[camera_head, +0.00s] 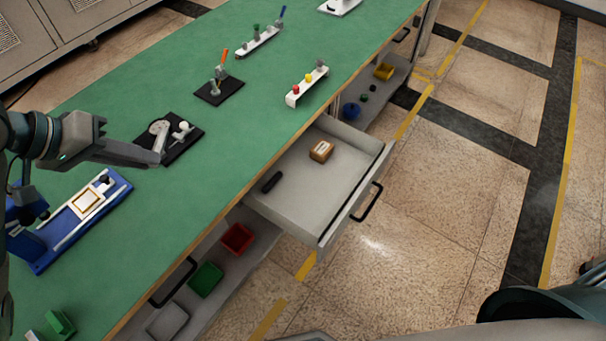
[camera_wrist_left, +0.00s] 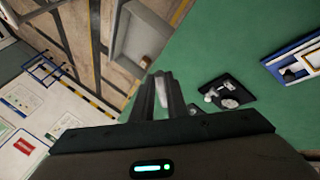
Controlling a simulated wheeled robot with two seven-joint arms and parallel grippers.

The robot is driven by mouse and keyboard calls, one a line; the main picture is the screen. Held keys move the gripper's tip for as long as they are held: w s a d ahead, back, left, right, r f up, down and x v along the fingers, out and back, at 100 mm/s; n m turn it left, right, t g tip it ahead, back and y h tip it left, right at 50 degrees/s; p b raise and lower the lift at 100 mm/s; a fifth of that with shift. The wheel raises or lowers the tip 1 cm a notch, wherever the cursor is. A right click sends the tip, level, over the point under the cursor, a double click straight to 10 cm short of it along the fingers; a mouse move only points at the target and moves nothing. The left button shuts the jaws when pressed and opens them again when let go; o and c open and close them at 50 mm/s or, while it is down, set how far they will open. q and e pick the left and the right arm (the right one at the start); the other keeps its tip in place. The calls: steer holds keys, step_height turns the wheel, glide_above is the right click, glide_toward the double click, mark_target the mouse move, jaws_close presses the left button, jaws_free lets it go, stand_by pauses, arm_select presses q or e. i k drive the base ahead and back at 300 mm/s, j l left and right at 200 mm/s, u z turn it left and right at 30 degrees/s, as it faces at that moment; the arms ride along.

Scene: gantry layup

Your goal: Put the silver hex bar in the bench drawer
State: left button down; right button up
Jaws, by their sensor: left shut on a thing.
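My left gripper (camera_head: 160,146) reaches in from the left over the green bench, in front of a black plate with a round dial. It is shut on a slim silver piece, which looks like the silver hex bar (camera_wrist_left: 161,91), between the fingers in the left wrist view. The fingers hide part of it, and its six-sided shape cannot be made out. The bench drawer (camera_head: 355,203) is pulled open on the near side of the bench, to the right of the gripper. It also shows in the left wrist view (camera_wrist_left: 122,35). My right gripper is not in view.
The drawer holds a small brown box (camera_head: 321,151) and a dark piece (camera_head: 271,182), with bare floor between. A blue fixture (camera_head: 40,266), a black stand (camera_head: 219,91) and a white rack (camera_head: 292,98) stand on the bench. Red (camera_head: 238,238) and green (camera_head: 206,280) bins sit below.

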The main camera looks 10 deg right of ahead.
mark_target(322, 199)
steer(key=z, duration=1.5)
steer(key=j, duration=0.8)
